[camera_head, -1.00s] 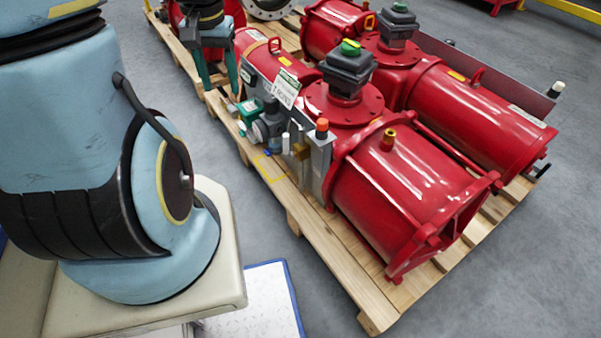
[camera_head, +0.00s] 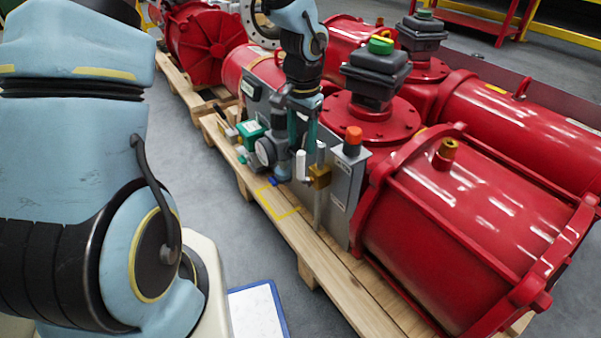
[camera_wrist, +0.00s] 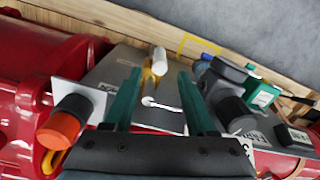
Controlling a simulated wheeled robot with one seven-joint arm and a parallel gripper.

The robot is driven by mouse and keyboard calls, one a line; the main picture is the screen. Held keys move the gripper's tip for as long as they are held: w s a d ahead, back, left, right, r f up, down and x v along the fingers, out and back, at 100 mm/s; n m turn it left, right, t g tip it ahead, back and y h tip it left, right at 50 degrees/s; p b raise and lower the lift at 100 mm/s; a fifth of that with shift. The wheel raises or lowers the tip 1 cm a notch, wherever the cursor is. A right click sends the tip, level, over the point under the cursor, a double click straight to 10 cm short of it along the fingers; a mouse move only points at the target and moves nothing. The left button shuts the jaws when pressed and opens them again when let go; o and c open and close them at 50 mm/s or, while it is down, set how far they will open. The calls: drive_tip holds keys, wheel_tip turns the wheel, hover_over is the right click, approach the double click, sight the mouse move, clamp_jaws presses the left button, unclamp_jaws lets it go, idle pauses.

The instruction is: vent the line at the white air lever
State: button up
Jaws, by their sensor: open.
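The white air lever (camera_head: 301,165) stands upright beside a brass valve (camera_head: 319,177) at the front of the grey control panel (camera_head: 346,190). In the wrist view the white lever (camera_wrist: 159,60) shows ahead of my fingertips, with part of the brass body (camera_wrist: 149,82) behind the left finger. I cannot tell the exact distance from fingertips to lever.
An orange-capped button (camera_head: 353,140) tops the panel's right end. A round gauge (camera_head: 265,152) and a green-and-white box (camera_head: 250,134) sit left of the lever. A yellow outline (camera_head: 278,203) marks the wooden pallet (camera_head: 290,235). A big red cylinder (camera_head: 470,230) fills the right.

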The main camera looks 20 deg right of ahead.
sight(301, 178)
wheel_tip(301, 178, down, 9)
drive_tip(key=b, duration=0.2)
drive_tip(key=shift+b, duration=0.4)
drive_tip(key=shift+a, duration=0.1)
drive_tip(key=shift+c, duration=0.2)
clamp_jaws()
idle(0.9)
